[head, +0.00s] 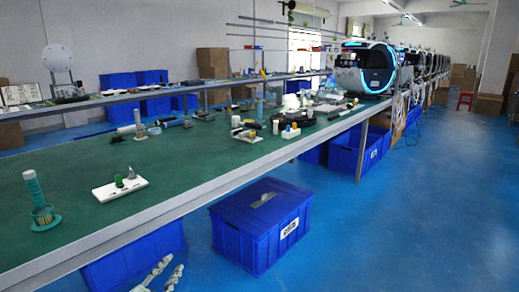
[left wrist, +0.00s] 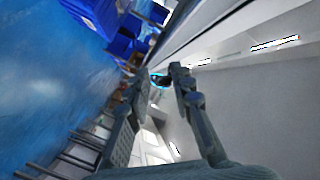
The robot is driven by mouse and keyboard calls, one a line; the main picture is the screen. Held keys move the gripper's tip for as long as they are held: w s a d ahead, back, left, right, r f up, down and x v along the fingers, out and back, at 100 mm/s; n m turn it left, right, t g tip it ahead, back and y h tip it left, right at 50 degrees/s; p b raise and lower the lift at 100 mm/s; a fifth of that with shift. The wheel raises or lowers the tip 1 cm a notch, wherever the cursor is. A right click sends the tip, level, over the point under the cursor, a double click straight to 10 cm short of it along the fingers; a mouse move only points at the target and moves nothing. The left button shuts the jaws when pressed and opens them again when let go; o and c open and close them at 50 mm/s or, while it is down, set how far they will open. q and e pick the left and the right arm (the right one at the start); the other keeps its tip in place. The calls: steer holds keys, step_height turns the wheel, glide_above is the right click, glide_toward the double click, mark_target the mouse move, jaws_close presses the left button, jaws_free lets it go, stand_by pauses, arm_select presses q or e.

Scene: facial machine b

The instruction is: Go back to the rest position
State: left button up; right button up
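My left gripper (head: 173,264) shows at the bottom of the head view, low in front of the long green-topped table (head: 215,160) and beside the blue bins under it. Its two pale fingers are apart. In the left wrist view the left gripper (left wrist: 158,72) also has its fingers spread, with nothing between them. That view is tilted sideways. My right gripper is in neither view.
A lidded blue bin (head: 262,225) stands on the blue floor, right of the gripper. Another blue bin (head: 130,265) is under the table. Small parts and a white round machine (head: 365,68) are on the table. The floor (head: 420,220) at right is clear.

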arm_select(q)
steer(key=s+a+f+n+g+y, duration=0.2)
steer(key=s+a+f+n+g, duration=0.15)
steer(key=s+f, duration=0.55)
steer(key=s+a+f+n+g+y, duration=0.3)
steer(key=s+f+g, duration=0.15)
steer(key=f, duration=0.95)
steer(key=s+f+n+g, duration=0.1)
steer(key=s+f+g, duration=0.1)
steer(key=s+f, duration=0.2)
steer(key=s+d+f+n+g, duration=0.1)
steer(key=s+f, duration=0.3)
steer(key=s, duration=0.6)
steer(key=s+f+n+g, duration=0.1)
steer(key=s+f+g, duration=0.2)
steer(key=s, duration=0.4)
steer(key=shift+s+d+f+g+h, duration=0.2)
steer(key=shift+d+f+g+h, duration=0.2)
steer(key=shift+f, duration=0.4)
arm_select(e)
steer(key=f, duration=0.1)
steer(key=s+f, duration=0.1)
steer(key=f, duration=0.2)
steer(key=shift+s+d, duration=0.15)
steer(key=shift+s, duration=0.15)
